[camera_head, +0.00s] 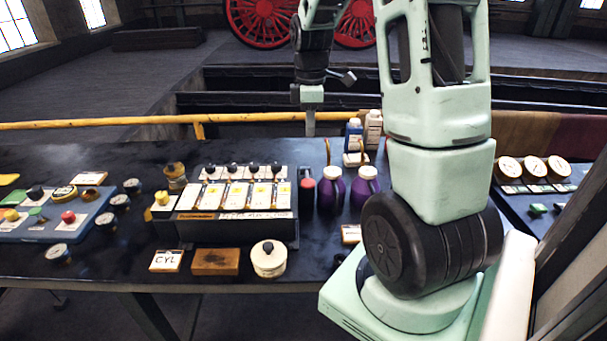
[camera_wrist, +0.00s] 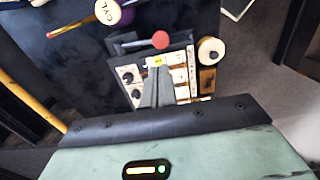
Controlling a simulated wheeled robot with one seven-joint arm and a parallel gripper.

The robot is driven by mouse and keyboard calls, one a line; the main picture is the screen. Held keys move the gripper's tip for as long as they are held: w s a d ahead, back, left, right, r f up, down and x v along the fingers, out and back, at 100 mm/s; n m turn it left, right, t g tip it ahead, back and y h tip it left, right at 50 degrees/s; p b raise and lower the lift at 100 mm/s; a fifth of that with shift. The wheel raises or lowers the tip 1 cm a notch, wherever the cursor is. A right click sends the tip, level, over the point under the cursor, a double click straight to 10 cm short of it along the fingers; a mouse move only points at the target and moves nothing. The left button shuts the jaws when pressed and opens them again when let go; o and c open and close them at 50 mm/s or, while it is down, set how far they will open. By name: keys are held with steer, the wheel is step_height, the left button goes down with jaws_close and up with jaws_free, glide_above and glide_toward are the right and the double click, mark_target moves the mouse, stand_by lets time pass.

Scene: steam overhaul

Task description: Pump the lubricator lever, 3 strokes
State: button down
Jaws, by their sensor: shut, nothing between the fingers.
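The lubricator (camera_head: 240,229) is a black box on the bench with a row of white and yellow panels and several black knobs on top. At its right end is a lever with a red knob (camera_head: 306,183); the red knob also shows in the wrist view (camera_wrist: 160,40). My gripper (camera_head: 310,131) points down, apart from the lever and higher up, in the head view. In the wrist view my gripper's fingers (camera_wrist: 157,70) are together and empty, overlapping the lubricator panels, with the red knob just beyond their tips. The lever's lower part is hard to make out.
Two purple jugs (camera_head: 363,187) stand close right of the lever, with bottles (camera_head: 373,130) behind. A yellow rail (camera_head: 110,122) runs behind the bench.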

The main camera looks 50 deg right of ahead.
mark_target(309, 182)
steer(key=shift+f, duration=0.1)
step_height(309, 182, down, 14)
steer(key=p, duration=0.4)
stand_by(0.3)
